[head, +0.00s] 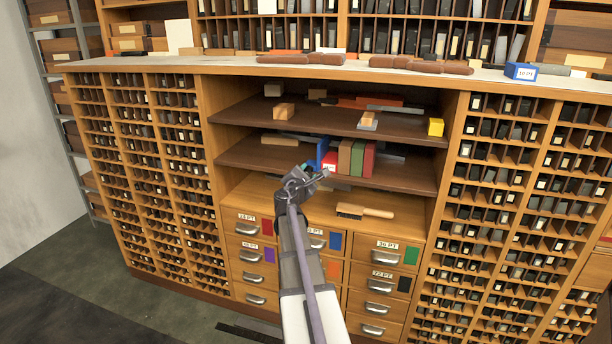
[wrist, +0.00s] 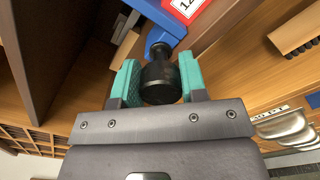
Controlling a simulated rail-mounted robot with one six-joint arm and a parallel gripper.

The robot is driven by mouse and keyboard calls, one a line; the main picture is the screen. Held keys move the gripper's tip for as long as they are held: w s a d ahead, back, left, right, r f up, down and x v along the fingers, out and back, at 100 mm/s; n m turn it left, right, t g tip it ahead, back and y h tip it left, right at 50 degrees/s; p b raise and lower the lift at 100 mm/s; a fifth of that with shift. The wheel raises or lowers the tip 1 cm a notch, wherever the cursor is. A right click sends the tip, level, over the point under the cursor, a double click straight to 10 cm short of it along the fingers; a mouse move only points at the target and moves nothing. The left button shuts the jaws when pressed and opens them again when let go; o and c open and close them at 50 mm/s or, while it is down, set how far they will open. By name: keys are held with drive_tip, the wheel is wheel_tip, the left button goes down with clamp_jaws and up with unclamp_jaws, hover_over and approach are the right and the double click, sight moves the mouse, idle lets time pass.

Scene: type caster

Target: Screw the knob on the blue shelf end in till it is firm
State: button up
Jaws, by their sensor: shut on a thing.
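The blue shelf end (head: 322,152) stands on the middle shelf at the left of a short row of books or boxes. In the wrist view the blue shelf end (wrist: 166,30) runs across the top, with a black knob (wrist: 160,80) at its near side. My gripper (wrist: 160,84) has teal finger pads on both sides of the knob and is shut on it. In the head view my gripper (head: 318,178) reaches the shelf front, and the knob is too small to make out there. A red-framed label (wrist: 188,8) shows beside the blue end.
Green, brown and red upright blocks (head: 352,158) stand right of the blue end. A wooden brush (head: 364,211) lies on the drawer cabinet top below. A yellow block (head: 435,127) sits on the upper shelf. Drawer handles (head: 373,308) stick out below.

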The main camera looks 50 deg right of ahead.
drive_tip(key=m, duration=0.4)
drive_tip(key=shift+m, duration=0.3)
drive_tip(key=m, duration=0.4)
drive_tip(key=shift+f+m, duration=0.15)
drive_tip(key=shift+m, duration=0.15)
drive_tip(key=m, duration=0.4)
drive_tip(key=shift+m, duration=0.3)
drive_tip(key=m, duration=0.4)
drive_tip(key=shift+f+m, duration=0.1)
drive_tip(key=shift+m, duration=0.3)
drive_tip(key=o, duration=0.9)
drive_tip(key=shift+a, duration=0.1)
